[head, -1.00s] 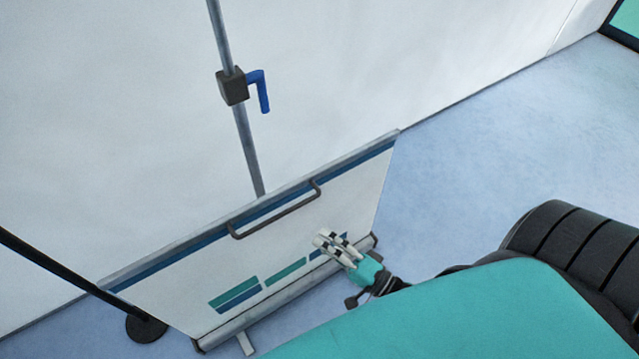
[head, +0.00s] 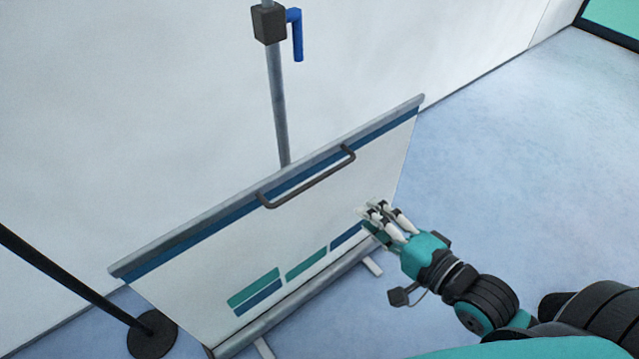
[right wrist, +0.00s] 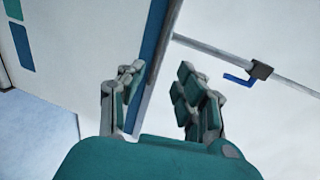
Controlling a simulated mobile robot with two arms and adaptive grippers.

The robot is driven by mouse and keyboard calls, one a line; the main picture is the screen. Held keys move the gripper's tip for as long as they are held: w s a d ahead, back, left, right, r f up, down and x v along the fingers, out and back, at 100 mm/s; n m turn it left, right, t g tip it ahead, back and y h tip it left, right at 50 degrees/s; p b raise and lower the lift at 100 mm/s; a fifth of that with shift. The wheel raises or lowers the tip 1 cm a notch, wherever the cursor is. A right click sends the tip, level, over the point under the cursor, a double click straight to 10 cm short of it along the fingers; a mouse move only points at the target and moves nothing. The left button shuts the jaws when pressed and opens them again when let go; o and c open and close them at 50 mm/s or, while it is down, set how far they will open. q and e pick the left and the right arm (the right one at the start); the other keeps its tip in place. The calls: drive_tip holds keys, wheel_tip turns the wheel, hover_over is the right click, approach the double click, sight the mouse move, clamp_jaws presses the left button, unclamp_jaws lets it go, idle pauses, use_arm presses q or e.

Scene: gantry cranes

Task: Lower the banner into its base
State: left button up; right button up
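The white banner (head: 270,225) stands partly extended, with a blue stripe, a grey top rail (head: 200,226) and a dark handle (head: 308,182). Its lower edge meets the long grey base (head: 300,300) on the floor. My right gripper (head: 380,212) is in front of the banner's lower right part, below and right of the handle, and holds nothing. In the right wrist view its fingers (right wrist: 160,78) are apart, with the banner's blue stripe (right wrist: 156,45) and rail beyond them. My left gripper is not in view.
A grey pole (head: 277,100) rises behind the banner, with a dark clamp (head: 268,25) and blue lever (head: 297,38). A black post on a round foot (head: 152,335) stands at lower left. A pale wall is behind; the right floor is clear.

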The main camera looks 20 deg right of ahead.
sight(318, 177)
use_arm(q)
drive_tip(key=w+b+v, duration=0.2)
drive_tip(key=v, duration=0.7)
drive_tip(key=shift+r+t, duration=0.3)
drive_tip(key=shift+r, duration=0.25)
use_arm(e)
drive_tip(key=shift+x, duration=8.1)
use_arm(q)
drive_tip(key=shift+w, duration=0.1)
use_arm(e)
drive_tip(key=shift+r, duration=0.1)
clamp_jaws()
